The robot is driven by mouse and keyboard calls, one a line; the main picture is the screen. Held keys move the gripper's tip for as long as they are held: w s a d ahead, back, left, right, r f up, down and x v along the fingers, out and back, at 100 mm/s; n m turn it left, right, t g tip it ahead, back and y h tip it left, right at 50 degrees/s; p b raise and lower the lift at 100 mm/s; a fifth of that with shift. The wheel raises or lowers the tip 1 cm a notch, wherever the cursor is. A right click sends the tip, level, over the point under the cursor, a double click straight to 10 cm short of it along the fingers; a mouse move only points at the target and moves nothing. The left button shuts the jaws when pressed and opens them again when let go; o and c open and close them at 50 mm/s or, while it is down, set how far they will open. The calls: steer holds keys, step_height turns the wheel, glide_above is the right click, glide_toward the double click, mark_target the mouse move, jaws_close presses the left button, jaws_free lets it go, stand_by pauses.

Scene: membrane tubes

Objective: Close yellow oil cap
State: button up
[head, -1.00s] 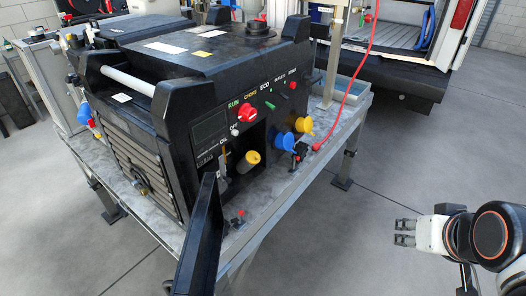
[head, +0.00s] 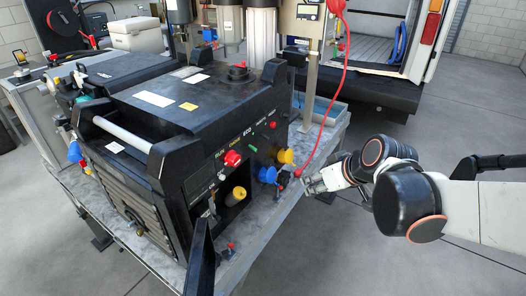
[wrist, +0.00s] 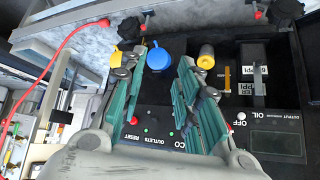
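The yellow oil cap (head: 238,194) sits in the open recess at the front of the black generator (head: 150,100), under the panel. It also shows in the wrist view (wrist: 206,57), just right of my gripper's fingers. My gripper (head: 311,184) is in front of the generator's right end, apart from the cap. In the wrist view my gripper (wrist: 161,56) has its two green-lined fingers spread wide with nothing held. A blue outlet cap (wrist: 159,56) shows between the fingers, beyond them.
The black panel door (head: 200,262) hangs open in front of the recess. A yellow outlet cover (head: 286,156) and a blue one (head: 266,174) are right of the recess. A red hose (head: 335,105) hangs near my gripper. The floor before the bench is clear.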

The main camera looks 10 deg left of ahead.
steer(key=w+a+n+y+p, duration=0.1)
steer(key=w+a+n+p, duration=0.15)
steer(key=a, duration=0.25)
steer(key=n+g+y, duration=0.1)
steer(key=n+y, duration=0.1)
glide_toward(244, 192)
steer(key=shift+m, duration=0.25)
steer(key=b+x, duration=0.2)
steer(key=x, duration=0.6)
steer(key=shift+r, duration=0.1)
jaws_close()
